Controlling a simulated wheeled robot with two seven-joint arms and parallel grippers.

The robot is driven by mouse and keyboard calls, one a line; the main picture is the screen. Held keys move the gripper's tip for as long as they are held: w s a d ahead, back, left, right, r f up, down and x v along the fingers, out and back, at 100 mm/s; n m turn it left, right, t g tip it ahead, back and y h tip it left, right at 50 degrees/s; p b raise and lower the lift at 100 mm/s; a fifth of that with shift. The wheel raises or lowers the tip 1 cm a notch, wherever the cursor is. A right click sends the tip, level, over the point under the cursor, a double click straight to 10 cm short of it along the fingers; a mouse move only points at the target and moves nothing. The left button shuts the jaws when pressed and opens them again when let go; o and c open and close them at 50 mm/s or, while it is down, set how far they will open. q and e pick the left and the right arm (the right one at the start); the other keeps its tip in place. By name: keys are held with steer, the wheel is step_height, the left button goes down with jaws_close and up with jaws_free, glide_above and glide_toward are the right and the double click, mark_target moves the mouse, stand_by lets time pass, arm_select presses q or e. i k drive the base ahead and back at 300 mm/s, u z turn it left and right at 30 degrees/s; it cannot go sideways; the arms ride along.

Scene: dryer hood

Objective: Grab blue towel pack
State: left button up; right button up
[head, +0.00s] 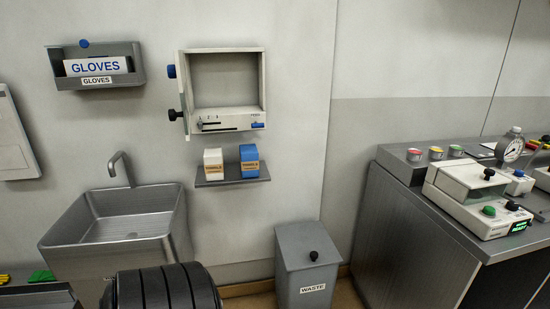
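The blue towel pack (249,154) stands upright on a small grey wall shelf (232,182), at the shelf's right side. It has a blue top and an orange-tan label band on its front. A white towel pack (213,158) with a similar label stands to its left, with a small gap between them. Neither of my grippers shows in the head view, and nothing touches the blue pack.
An open wall-mounted hood (187,85) hangs above the shelf. A steel sink (75,235) is left, below a gloves holder (70,80). A lidded waste bin (300,268) stands below right. A counter (410,225) with instruments is at right. The space before the shelf looks clear.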

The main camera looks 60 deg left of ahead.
mark_target(249, 154)
steer(key=u, duration=0.2)
steer(key=i, duration=0.95)
steer(key=u, duration=1)
steer(key=i, duration=0.65)
steer(key=u, duration=0.5)
